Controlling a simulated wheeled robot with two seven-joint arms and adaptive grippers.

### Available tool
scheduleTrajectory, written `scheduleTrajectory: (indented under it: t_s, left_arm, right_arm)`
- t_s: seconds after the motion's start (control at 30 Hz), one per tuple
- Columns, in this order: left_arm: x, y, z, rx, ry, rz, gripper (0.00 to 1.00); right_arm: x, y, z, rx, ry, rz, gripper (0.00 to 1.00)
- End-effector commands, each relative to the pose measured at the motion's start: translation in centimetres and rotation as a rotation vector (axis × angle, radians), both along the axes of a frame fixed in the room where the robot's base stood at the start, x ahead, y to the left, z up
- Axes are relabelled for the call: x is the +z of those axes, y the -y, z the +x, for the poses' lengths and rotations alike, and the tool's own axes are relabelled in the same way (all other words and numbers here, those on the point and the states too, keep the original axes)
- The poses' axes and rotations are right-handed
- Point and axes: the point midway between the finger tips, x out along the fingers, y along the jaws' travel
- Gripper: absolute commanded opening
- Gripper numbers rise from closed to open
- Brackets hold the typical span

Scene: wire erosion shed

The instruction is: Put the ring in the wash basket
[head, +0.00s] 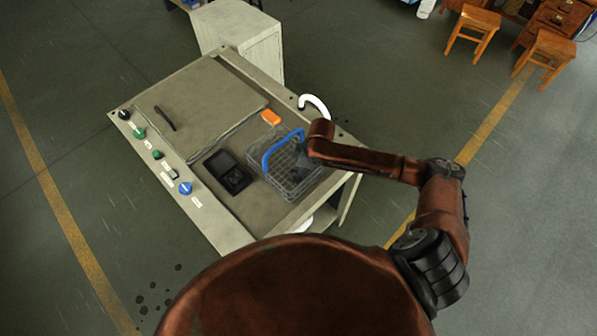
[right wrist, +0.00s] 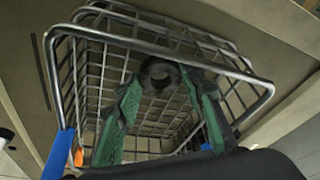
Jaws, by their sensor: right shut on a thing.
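The wire wash basket (head: 270,183) with a blue handle (head: 268,150) stands on the machine's worktop. My right gripper (head: 303,172) reaches down at the basket's right side, partly hidden by its wires and my arm. In the right wrist view, the green fingers of the gripper (right wrist: 160,88) are shut on a small dark ring (right wrist: 147,73). The ring lies within the outline of the basket's opening, framed by its metal rim (right wrist: 130,42). I cannot tell how far it is above the basket floor. The ring is not distinguishable in the head view. My left gripper is out of view.
A black tray-like item (head: 227,172) lies left of the basket. An orange block (head: 271,117) sits behind it. A raised plate (head: 200,105) fills the worktop's back left. Knobs and buttons (head: 185,188) line the left edge. A white curved pipe (head: 314,101) rises behind.

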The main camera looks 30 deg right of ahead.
Motion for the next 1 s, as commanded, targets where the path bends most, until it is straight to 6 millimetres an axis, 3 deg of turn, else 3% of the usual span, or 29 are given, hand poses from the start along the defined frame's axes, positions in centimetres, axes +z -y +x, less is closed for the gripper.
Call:
scheduleTrajectory:
  t_s: [0.1,0.43,0.47,0.7,1.0]
  left_arm:
    - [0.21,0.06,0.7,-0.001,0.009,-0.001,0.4]
    - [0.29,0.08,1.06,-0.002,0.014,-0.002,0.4]
    - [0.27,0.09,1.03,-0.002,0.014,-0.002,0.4]
    - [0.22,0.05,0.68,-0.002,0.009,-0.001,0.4]
    - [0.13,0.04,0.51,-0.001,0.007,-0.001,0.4]
  right_arm:
    - [-0.92,-0.02,0.17,0.0,0.005,0.0,0.05]
    - [-1.25,0.01,0.14,-0.001,0.004,0.0,0.05]
    - [-1.26,0.03,0.12,-0.001,0.003,-0.001,0.38]
    - [-1.24,0.02,0.12,-0.001,0.003,-0.001,0.54]
    - [-1.02,0.02,0.15,0.0,0.004,-0.001,0.54]
